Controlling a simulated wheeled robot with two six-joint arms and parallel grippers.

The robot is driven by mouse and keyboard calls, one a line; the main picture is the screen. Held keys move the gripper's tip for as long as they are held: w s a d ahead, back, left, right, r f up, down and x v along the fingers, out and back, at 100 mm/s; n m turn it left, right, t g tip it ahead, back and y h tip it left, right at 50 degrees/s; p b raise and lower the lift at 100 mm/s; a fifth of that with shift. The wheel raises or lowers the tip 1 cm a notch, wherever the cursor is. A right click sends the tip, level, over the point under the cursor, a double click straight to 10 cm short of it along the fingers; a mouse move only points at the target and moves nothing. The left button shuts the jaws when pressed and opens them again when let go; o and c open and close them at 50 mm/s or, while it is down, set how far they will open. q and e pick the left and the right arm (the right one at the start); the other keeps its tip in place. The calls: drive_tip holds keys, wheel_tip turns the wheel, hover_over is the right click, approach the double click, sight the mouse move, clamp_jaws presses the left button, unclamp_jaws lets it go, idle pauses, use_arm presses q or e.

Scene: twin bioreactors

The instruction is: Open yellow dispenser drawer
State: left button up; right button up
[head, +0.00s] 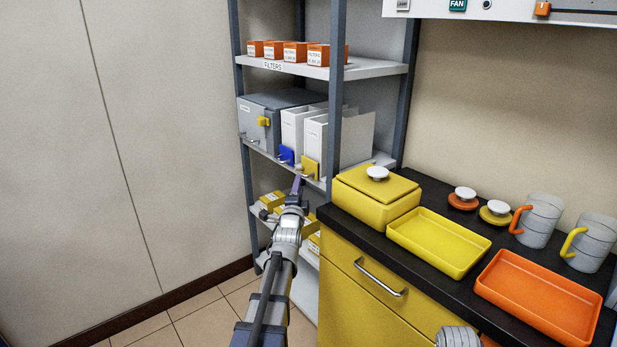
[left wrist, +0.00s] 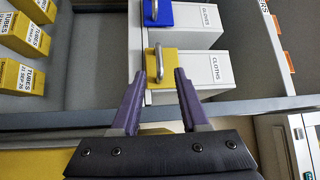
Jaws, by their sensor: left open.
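The yellow dispenser drawer (head: 311,168) is the yellow front of a white box on the middle shelf. In the left wrist view its yellow front (left wrist: 188,62) has an upright metal loop handle, and the white box behind is labelled CLOTHS. The front sits against the box, with no gap that I can see. My left gripper (head: 298,184) is just in front of and below it in the head view. In the left wrist view the left gripper (left wrist: 158,76) is open and empty, its fingertips near the handle's lower end.
A blue-fronted dispenser (head: 286,154) labelled GLOVES stands beside it, then a grey cabinet (head: 272,115). A shelf post (head: 336,95) rises close to the right. Yellow TUBES boxes (left wrist: 24,37) sit on the lower shelf. The dark counter (head: 432,192) with a yellow bin (head: 372,205) is at right.

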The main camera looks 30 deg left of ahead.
sight(301, 173)
use_arm(q)
drive_tip(key=x, duration=0.7)
drive_tip(key=shift+w+a+p, duration=0.15)
drive_tip(key=shift+w+p, duration=0.15)
drive_tip(key=shift+p, duration=0.1)
clamp_jaws()
idle(1.0)
